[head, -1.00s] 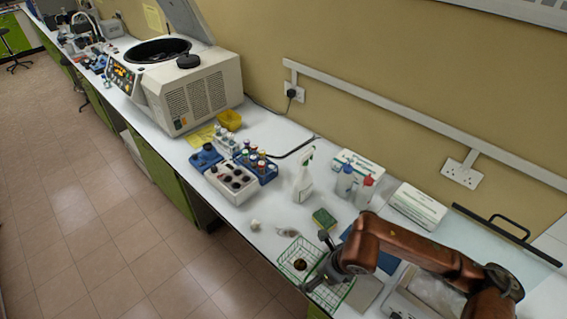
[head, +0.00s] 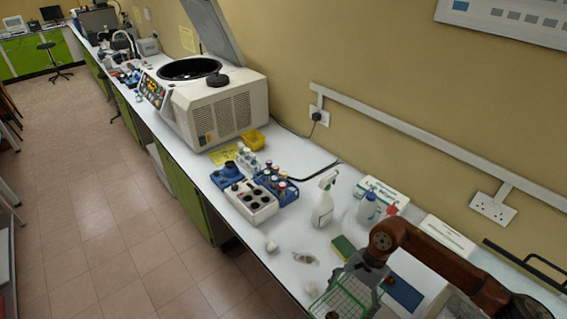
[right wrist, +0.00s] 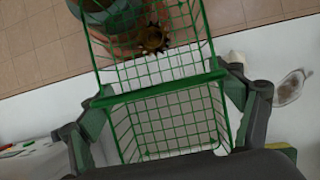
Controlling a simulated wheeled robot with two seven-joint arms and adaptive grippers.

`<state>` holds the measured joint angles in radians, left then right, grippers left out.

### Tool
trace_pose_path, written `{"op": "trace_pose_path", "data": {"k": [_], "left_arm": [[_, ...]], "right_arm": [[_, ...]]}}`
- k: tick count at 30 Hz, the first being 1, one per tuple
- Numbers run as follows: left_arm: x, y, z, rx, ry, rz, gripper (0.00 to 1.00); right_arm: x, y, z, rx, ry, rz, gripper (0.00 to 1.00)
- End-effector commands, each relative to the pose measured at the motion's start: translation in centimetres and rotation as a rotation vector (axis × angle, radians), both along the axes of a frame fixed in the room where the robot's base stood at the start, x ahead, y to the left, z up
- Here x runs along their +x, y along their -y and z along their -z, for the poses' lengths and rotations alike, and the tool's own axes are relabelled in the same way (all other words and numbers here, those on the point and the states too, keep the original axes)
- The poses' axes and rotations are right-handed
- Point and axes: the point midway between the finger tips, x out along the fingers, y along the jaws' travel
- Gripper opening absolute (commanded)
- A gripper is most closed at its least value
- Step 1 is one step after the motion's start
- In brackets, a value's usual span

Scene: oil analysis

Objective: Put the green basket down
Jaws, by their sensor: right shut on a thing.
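The green wire basket (head: 345,297) is at the bottom of the head view, by the front edge of the white bench. In the right wrist view the basket (right wrist: 165,120) fills the middle, and a brown round item (right wrist: 152,38) shows through its mesh. My right gripper (right wrist: 165,88) is shut on the basket's green rim, one finger on each side. Part of the basket lies over the floor in the wrist view. I cannot tell how high it is above the bench.
A green-yellow sponge (head: 343,247), a spray bottle (head: 323,205) and a clear dish (head: 305,258) stand near the basket on the bench. A blue flat item (head: 402,294) lies right of it. Racks of vials (head: 275,183) stand further left.

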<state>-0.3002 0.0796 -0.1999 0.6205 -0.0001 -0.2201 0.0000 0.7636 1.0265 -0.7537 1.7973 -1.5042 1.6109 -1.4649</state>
Motion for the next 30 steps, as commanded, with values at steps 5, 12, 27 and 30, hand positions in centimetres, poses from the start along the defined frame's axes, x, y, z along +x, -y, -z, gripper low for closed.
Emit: {"op": "trace_pose_path", "data": {"k": [5, 12, 27, 30], "left_arm": [[-0.1, 0.0, 0.7, 0.000, -0.002, 0.000, 0.40], [-0.2, 0.0, 1.2, 0.000, -0.003, 0.000, 0.40], [-0.2, 0.0, 1.3, 0.000, -0.003, 0.001, 0.29], [0.1, 0.0, 1.3, 0.000, 0.000, 0.001, 0.29]], "right_arm": [[0.6, 0.9, -0.6, -0.001, 0.003, -0.365, 0.56], [1.0, 1.9, -1.6, -0.001, 0.001, -0.743, 0.56], [1.1, 2.2, -2.1, 0.002, 0.002, -0.871, 0.56], [1.2, 1.9, -2.1, 0.002, 0.003, -0.877, 0.56]]}}
